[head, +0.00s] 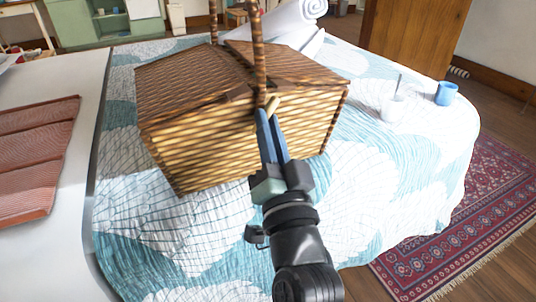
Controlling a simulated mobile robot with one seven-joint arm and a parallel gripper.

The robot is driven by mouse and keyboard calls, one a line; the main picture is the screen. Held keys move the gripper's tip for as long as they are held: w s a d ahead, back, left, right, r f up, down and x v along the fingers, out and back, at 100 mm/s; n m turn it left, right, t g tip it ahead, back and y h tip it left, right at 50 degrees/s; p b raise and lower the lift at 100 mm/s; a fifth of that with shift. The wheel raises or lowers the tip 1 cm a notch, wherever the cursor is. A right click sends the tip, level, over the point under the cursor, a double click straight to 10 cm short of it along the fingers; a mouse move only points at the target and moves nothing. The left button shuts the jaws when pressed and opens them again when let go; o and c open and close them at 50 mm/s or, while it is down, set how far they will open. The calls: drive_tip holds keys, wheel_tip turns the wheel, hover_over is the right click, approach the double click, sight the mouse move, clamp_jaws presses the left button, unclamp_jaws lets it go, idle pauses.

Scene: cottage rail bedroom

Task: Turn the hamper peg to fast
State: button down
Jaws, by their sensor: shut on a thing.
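The wicker hamper (215,150) stands on the bed with its woven lid down and its tall handle (258,50) upright. My gripper (267,112) reaches up to the upper front of the hamper, just under the lid edge. Its blue fingers are shut on the small pale wooden peg (272,103), whose end shows beside the fingertips. The fingers hide most of the peg, so I cannot tell its exact angle.
A white cup (392,107) with a utensil and a blue mug (446,93) stand on the bed at the right. Rolled white bedding (297,18) lies behind the hamper. The patterned quilt (375,200) is clear at front right.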

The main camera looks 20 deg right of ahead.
drive_tip(key=n+y+b, duration=0.1)
drive_tip(key=n+b, duration=0.2)
drive_tip(key=b, duration=0.1)
drive_tip(key=n+y+b, duration=0.2)
drive_tip(key=n+b, duration=0.1)
drive_tip(key=n+t+y+b, duration=0.1)
drive_tip(key=n+y+b, duration=0.1)
drive_tip(key=n+b, duration=0.2)
drive_tip(key=shift+d+f+b, duration=0.2)
drive_tip(key=shift+d+b, duration=0.05)
drive_tip(key=shift+b, duration=0.1)
drive_tip(key=shift+r, duration=0.1)
drive_tip(key=c, duration=0.9)
unclamp_jaws()
drive_tip(key=p+v, duration=0.1)
drive_tip(key=v, duration=1.2)
